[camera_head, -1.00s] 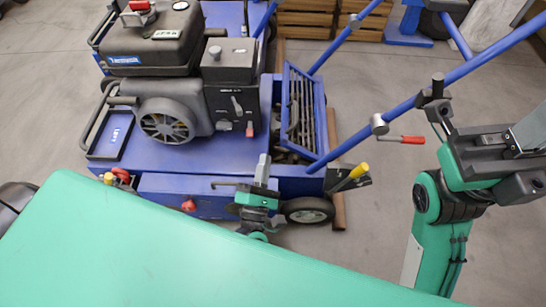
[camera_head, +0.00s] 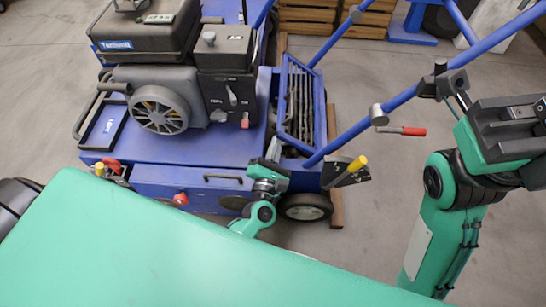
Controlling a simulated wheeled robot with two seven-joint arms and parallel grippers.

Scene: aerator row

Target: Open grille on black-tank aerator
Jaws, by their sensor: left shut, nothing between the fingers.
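The black-tank aerator is a blue machine with a black tank (camera_head: 145,38) and a grey engine at upper left. Its grille (camera_head: 283,105) is a blue rectangular frame over dark bars, to the right of the engine. I cannot tell if it is raised from the opening. My left gripper (camera_head: 274,148) points up beside the lower left of the grille, shut and empty; I cannot tell if it touches the frame. My green body hides the lower part of its arm.
Blue handle bars (camera_head: 450,78) slant across the right side, with a red-tipped lever (camera_head: 408,131). A yellow-knobbed lever (camera_head: 357,164) and a black wheel (camera_head: 306,207) are near my left gripper. Wooden crates (camera_head: 305,17) stand behind. Grey floor is open at centre right.

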